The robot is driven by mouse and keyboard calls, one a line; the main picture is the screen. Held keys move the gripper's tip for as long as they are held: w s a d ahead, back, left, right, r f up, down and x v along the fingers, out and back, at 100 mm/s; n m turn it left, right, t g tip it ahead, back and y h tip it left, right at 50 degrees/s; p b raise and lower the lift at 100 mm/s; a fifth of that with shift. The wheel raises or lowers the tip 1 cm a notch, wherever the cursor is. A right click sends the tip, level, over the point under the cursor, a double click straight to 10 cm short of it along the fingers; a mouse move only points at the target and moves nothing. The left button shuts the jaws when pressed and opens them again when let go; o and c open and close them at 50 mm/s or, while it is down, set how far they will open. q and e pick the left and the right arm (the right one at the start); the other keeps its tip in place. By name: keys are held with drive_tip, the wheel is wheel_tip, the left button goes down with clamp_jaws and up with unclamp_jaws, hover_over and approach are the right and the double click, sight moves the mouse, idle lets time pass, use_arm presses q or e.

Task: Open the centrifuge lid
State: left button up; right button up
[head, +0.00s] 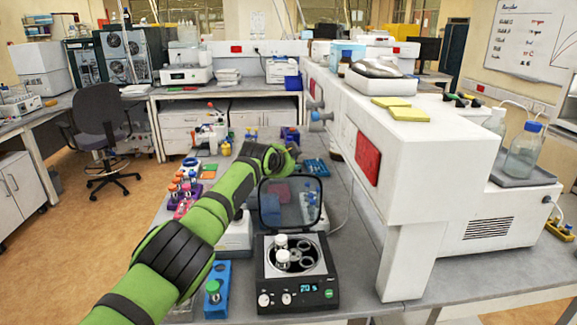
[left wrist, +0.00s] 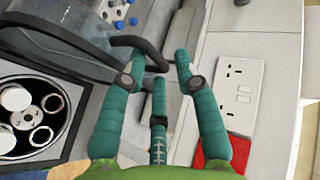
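The centrifuge (head: 322,291) is a small black-fronted unit on the bench, with several tube holes and white-capped tubes in its rotor (head: 296,256). Its clear, dark-rimmed lid (head: 290,203) stands raised, nearly upright, at the back. My left gripper (head: 290,158) is at the lid's top edge in the head view; its fingertips are mostly hidden there. In the left wrist view its teal fingers (left wrist: 159,55) are spread apart, with the lid's dark rim or handle (left wrist: 140,45) between them. I cannot tell whether they touch it. The rotor (left wrist: 38,113) shows at left. My right gripper is not in view.
A white instrument block (head: 425,150) with a red panel (head: 368,160) stands close on the right. A blue tube rack (head: 218,299) is left of the centrifuge. Coloured racks and bottles crowd the bench behind my left arm.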

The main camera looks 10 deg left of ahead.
use_arm(q)
drive_tip(key=shift+r, duration=0.1)
idle(0.5)
drive_tip(key=shift+s, duration=0.1)
drive_tip(key=v, duration=1.1)
drive_tip(key=shift+s+r, duration=0.15)
drive_tip(key=shift+s, duration=0.25)
drive_tip(key=shift+c, duration=0.5)
